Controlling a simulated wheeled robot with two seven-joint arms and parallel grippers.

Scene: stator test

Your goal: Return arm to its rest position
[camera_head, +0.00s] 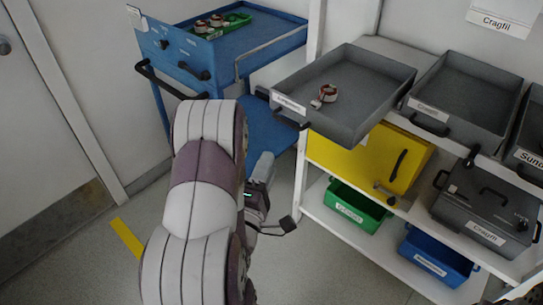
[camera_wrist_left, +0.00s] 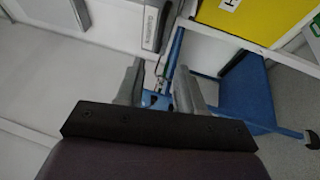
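My left arm (camera_head: 203,200) rises from the bottom of the head view, bent, in front of the blue cart and left of the shelf. My left gripper (camera_head: 262,170) is partly hidden behind the arm in that view. In the left wrist view the two grey fingers of the left gripper (camera_wrist_left: 159,90) stand apart with nothing held between them. Blue cart parts show beyond the gap. My right gripper is not in view.
A blue cart (camera_head: 262,55) holds a green tray (camera_head: 238,20) with ring-shaped parts. A grey bin (camera_head: 365,85) with one copper-and-white ring (camera_head: 328,93) tops the white shelf. Yellow (camera_head: 350,160), green (camera_head: 350,205) and blue (camera_head: 435,262) bins sit below. Floor is clear at left.

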